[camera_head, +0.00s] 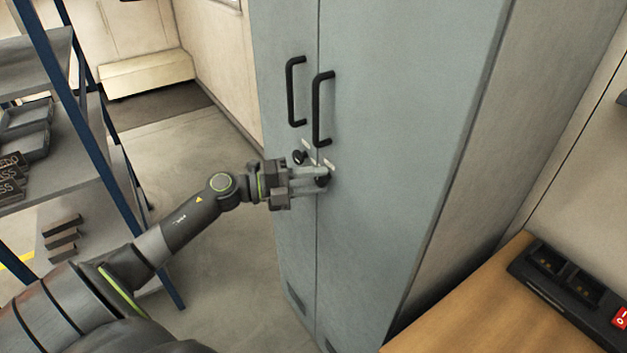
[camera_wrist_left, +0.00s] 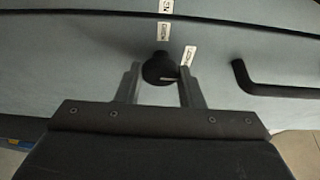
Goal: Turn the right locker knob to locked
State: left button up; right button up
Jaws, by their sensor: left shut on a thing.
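The tall grey-blue locker (camera_head: 390,150) has two doors with black bar handles. The right locker knob (camera_head: 322,181) is black and round, on the right door below its handle (camera_head: 322,108). My left gripper (camera_head: 318,180) is at this knob, its fingers on either side of it and shut on it. In the left wrist view the knob (camera_wrist_left: 160,68) sits between the two fingertips, with a pale mark on its face pointing right, toward a small white label (camera_wrist_left: 187,54). Another label (camera_wrist_left: 162,33) lies above it. The left knob (camera_head: 299,157) is free. My right gripper is not in view.
A blue-framed shelf rack (camera_head: 85,115) with dark bins stands at the left. A wooden bench (camera_head: 480,312) with a black switch box (camera_head: 570,285) is at the lower right. The floor (camera_head: 235,255) between rack and locker is clear.

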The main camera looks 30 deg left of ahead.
pick_arm(q)
jog(key=o, duration=0.9)
jog(key=shift+o, duration=0.2)
jog(key=shift+s, duration=0.1)
jog(key=shift+s+a+f, duration=0.1)
jog(key=shift+s+a, duration=0.05)
jog(key=shift+a, duration=0.1)
jog(key=v, duration=1.6)
jog(key=shift+s+a+b, duration=0.25)
jog(key=shift+b, duration=0.15)
